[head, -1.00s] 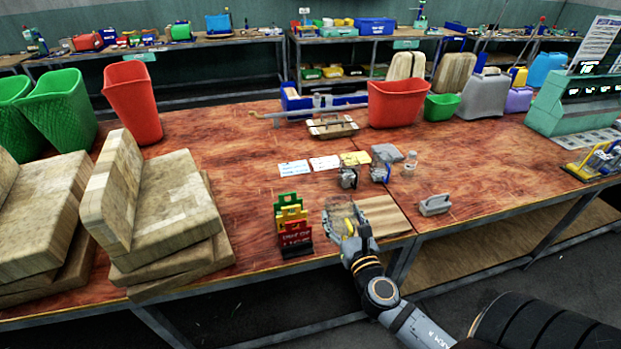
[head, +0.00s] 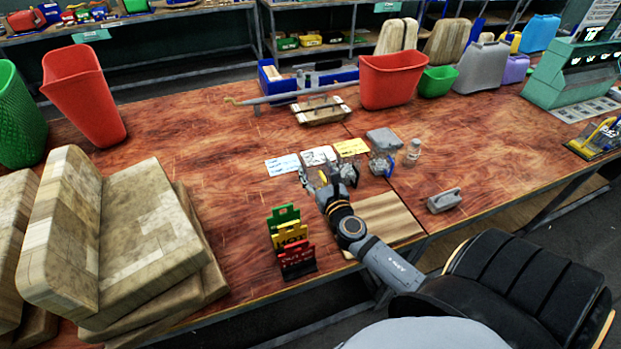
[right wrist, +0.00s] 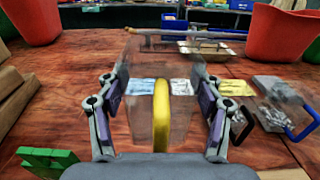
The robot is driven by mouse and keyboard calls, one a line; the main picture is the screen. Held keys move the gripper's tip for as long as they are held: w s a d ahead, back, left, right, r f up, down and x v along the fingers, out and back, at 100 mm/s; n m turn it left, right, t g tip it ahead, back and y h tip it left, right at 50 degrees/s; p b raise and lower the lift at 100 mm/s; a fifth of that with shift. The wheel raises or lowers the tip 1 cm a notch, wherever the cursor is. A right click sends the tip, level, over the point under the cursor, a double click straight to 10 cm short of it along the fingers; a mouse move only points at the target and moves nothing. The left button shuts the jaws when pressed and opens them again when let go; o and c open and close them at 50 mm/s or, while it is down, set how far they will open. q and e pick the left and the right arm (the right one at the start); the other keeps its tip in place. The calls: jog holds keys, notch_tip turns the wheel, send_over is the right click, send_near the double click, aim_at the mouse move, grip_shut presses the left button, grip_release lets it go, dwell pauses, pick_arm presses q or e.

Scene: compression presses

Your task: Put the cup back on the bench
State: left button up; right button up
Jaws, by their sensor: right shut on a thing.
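My right gripper (head: 312,188) is shut on a clear cup with a yellow handle; in the right wrist view the yellow handle (right wrist: 161,115) is upright between the two fingers (right wrist: 160,122). The clear cup walls (right wrist: 136,75) are faint. The cup is over the red-brown wooden bench (head: 215,135), just in front of the cards; I cannot tell whether its base touches. Two other clear cups stand just right of it, one with a black handle (head: 347,173) and one with a blue handle (head: 381,165). My left gripper is not in view.
White cards (head: 283,165) and a yellow card (head: 351,147) lie behind the cups. A wooden board (head: 385,218) lies at the front edge, near coloured signs (head: 291,242). A small bottle (head: 413,149) and a grey block (head: 444,200) are at the right. Bench left of the cards is clear.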

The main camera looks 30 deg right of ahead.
aim_at(313, 163)
jog(key=w, duration=0.1)
jog(key=w+d+f, duration=0.1)
jog(key=w, duration=0.1)
jog(key=shift+w+d+f, duration=0.2)
jog(key=shift+f, duration=0.2)
jog(key=w+f+b, duration=0.1)
jog(key=f+b, duration=0.1)
jog(key=f, duration=0.1)
jog(key=w+d+f+b, duration=0.1)
jog(key=f+b, duration=0.1)
jog(key=f, duration=0.1)
jog(key=w+f+b, duration=0.2)
jog(key=f, duration=0.1)
jog(key=shift+d, duration=0.35)
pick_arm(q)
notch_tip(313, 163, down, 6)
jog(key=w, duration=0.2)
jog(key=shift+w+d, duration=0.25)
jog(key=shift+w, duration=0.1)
pick_arm(e)
jog(key=shift+r, duration=0.15)
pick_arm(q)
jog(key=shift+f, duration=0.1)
pick_arm(e)
jog(key=shift+f, duration=0.2)
jog(key=o, duration=1.3)
jog(key=shift+c, duration=0.2)
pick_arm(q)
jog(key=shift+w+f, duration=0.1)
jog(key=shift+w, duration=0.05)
